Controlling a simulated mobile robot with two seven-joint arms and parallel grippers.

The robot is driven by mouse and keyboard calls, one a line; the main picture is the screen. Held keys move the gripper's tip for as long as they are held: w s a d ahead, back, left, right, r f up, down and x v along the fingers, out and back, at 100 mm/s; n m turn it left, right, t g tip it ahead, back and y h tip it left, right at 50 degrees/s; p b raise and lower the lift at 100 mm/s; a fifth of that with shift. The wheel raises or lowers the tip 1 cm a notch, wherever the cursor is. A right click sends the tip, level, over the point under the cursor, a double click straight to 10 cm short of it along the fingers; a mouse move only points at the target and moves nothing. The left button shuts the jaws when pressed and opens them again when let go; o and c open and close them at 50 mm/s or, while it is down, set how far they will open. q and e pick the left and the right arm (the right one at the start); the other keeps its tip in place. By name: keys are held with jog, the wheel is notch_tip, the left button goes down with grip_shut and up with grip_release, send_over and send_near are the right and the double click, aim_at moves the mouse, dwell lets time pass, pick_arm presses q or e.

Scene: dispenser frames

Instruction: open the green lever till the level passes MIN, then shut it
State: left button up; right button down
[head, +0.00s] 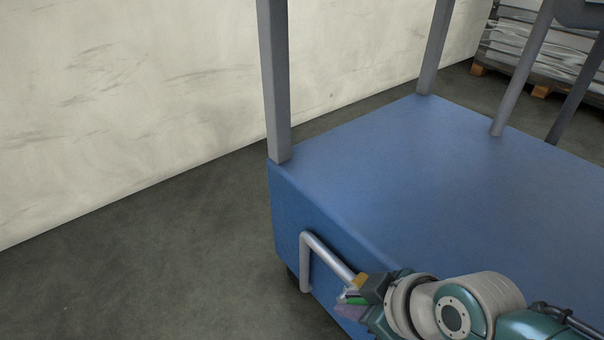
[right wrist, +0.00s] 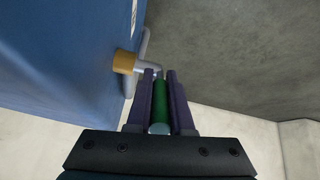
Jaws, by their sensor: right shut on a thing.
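The green lever (right wrist: 160,100) lies between the two purple fingers of my right gripper (right wrist: 163,74) in the right wrist view, and the fingers are shut on it. A round grey-blue end shows below its green part. A brass-coloured fitting (right wrist: 124,62) with a grey stub sits just beyond the fingertips, beside the blue body. In the head view my right gripper (head: 350,300) is low at the cart's near side, with a bit of green (head: 356,300) showing at its fingers. No level gauge or MIN mark shows in either view. My left gripper is not in view.
The blue cart (head: 400,190) has grey upright posts (head: 274,80) and a bent grey bar (head: 325,257) on its side, close to my right gripper. Bare dark floor (head: 150,270) lies left of it. A pale wall (head: 130,90) stands behind. A loaded pallet (head: 540,50) is at the far right.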

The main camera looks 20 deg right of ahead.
jog(key=shift+s+d+f+t+b, duration=0.1)
jog(key=shift+s+f+t+b, duration=0.15)
jog(key=shift+t+b, duration=0.35)
jog(key=c, duration=0.8)
grip_release()
jog(key=shift+w, duration=0.1)
jog(key=shift+r, duration=0.1)
jog(key=shift+r+p, duration=0.25)
jog(key=shift+p, duration=0.15)
jog(key=p+v, duration=0.6)
jog(key=v, duration=0.3)
jog(key=shift+s+d, duration=0.25)
jog(key=shift+s, duration=0.15)
